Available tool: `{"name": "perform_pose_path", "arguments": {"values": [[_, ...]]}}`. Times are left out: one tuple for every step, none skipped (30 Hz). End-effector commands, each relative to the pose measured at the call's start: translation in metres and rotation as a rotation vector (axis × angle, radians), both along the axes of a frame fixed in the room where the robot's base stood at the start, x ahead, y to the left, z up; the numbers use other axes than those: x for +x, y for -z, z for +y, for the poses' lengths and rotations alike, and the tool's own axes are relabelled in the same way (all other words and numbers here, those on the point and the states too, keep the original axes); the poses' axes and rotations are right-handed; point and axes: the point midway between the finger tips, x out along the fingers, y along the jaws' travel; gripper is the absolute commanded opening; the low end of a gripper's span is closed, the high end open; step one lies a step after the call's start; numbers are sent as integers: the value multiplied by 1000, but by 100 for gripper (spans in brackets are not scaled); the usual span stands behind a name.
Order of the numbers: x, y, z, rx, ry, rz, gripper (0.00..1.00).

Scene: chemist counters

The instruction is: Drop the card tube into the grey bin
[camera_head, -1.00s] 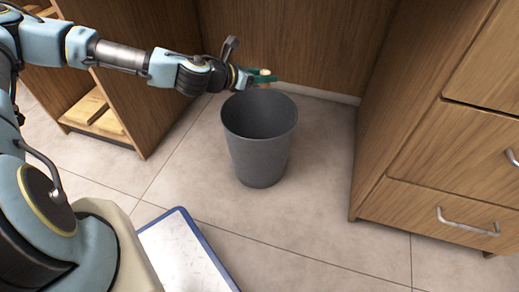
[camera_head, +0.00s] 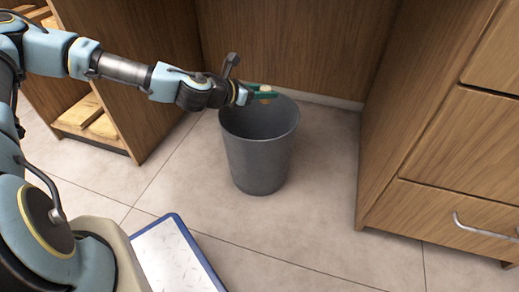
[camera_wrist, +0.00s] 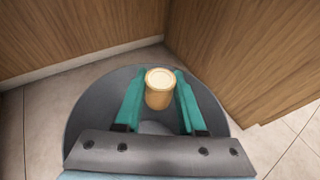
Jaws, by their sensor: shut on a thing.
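The card tube (camera_wrist: 158,92) is a short tan cylinder with a pale round end. My gripper (camera_wrist: 160,98) has green fingers, one on each side of the tube, and is shut on it. In the head view my gripper (camera_head: 262,92) holds the tube (camera_head: 266,91) over the far part of the grey bin's opening. The grey bin (camera_head: 258,165) stands upright on the floor, round and open at the top. In the wrist view the bin (camera_wrist: 88,112) lies below the tube and fingers. Part of its inside is hidden by my gripper.
A wooden cabinet with drawers (camera_head: 450,160) stands right of the bin. A wooden panel (camera_head: 290,45) is behind it. An open shelf unit (camera_head: 110,90) is at left. A blue-edged white board (camera_head: 175,260) lies front left. Tiled floor in front of the bin is clear.

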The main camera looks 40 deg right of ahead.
Motion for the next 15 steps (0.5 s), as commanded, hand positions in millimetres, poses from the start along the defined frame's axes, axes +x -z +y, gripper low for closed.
{"name": "perform_pose_path", "arguments": {"values": [[0, 0, 0, 0, 0, 0, 42], [0, 0, 0, 0, 0, 0, 46], [0, 0, 0, 0, 0, 0, 50], [0, 0, 0, 0, 0, 0, 54], [0, 0, 0, 0, 0, 0, 57], [0, 0, 0, 0, 0, 0, 62], [0, 0, 0, 0, 0, 0, 65], [0, 0, 0, 0, 0, 0, 68], [0, 0, 0, 0, 0, 0, 73], [0, 0, 0, 0, 0, 0, 74], [0, 0, 0, 0, 0, 0, 74], [0, 0, 0, 0, 0, 0, 74], [0, 0, 0, 0, 0, 0, 74], [0, 0, 0, 0, 0, 0, 74], [0, 0, 0, 0, 0, 0, 74]]}}
